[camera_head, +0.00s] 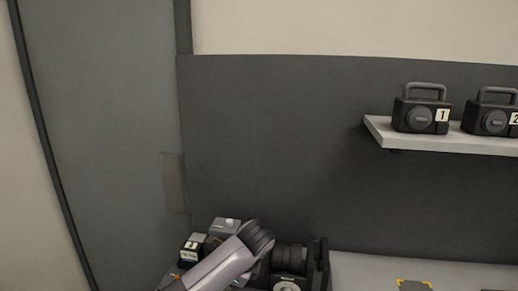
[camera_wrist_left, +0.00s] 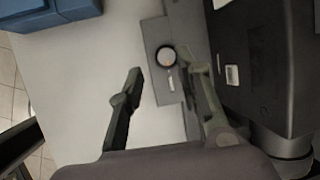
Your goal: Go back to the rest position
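In the left wrist view my left gripper (camera_wrist_left: 168,82) is open, with its two dark fingers well apart. Nothing is held between them. A grey plate with a round dial (camera_wrist_left: 166,58) lies beyond and between the fingertips; I cannot tell whether the right finger touches it. In the head view part of my left arm reaches in from the bottom left, over a cluster of equipment; its fingers do not show there. My right gripper is in neither view.
A large dark device (camera_wrist_left: 262,60) stands close right of the left fingers. A blue case (camera_wrist_left: 50,10) is at upper left. Dark equipment (camera_head: 290,258) sits on the pale counter (camera_head: 365,268). A wall shelf (camera_head: 440,139) holds black cases marked 1 (camera_head: 420,110) and 2 (camera_head: 490,114).

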